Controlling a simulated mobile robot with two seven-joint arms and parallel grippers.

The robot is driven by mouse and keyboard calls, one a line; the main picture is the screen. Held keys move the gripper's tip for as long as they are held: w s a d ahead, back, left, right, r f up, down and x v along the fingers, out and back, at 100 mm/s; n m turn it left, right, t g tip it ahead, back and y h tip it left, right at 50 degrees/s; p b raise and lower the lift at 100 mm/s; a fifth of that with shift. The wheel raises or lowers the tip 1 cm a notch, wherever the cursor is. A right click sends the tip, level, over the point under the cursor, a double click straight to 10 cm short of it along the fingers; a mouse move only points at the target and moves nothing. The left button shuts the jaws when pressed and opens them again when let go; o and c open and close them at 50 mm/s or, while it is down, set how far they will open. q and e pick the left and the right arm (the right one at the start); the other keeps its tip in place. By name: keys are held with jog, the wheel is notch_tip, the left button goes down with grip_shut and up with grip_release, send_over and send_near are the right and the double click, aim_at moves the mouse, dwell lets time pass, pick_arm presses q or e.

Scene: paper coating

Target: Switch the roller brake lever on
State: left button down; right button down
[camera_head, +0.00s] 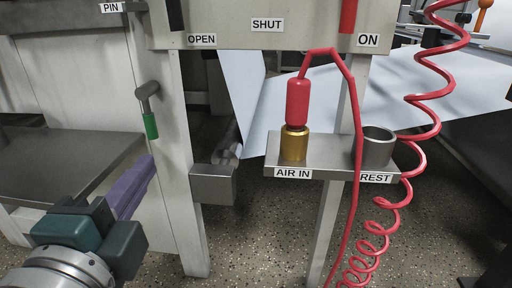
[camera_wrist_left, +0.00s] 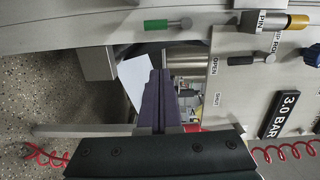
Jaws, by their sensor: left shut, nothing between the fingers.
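In the head view a lever with a green grip (camera_head: 150,125) hangs from a grey pivot on the left white post, grip pointing down. No brake label is readable beside it. It also shows in the wrist view, the green grip (camera_wrist_left: 156,25) above the fingers. My left gripper (camera_head: 149,163) has purple fingers, shut and empty, with their tips a little below the green grip in the picture. The shut fingers (camera_wrist_left: 160,78) show in the wrist view too. I cannot tell the exact gap in depth. My right gripper is not in view.
A black handle (camera_head: 175,15) hangs by OPEN and a red handle (camera_head: 348,15) by ON. A grey box (camera_head: 213,185) juts from the post. A shelf (camera_head: 330,158) bears a red-and-brass air fitting (camera_head: 296,120) and an empty cup (camera_head: 377,148). A coiled red hose (camera_head: 425,100) hangs right.

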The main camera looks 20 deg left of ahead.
aim_at(157, 136)
pick_arm(q)
jog(key=shift+w+d+f+m+h, duration=0.15)
jog(key=shift+d+f+m+h, duration=0.15)
jog(key=shift+d+f+m, duration=0.15)
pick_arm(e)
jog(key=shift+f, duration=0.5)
pick_arm(q)
jog(key=shift+a, duration=0.1)
jog(key=w+a, duration=0.2)
jog(key=w, duration=0.1)
jog(key=w+a, duration=0.2)
jog(key=w, duration=0.1)
jog(key=w+a+b, duration=0.1)
jog(key=w+a, duration=0.1)
jog(key=w, duration=0.1)
jog(key=shift+w+a, duration=0.2)
jog(key=shift+a, duration=0.15)
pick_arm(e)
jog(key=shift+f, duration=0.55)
pick_arm(q)
jog(key=shift+w+d, duration=0.1)
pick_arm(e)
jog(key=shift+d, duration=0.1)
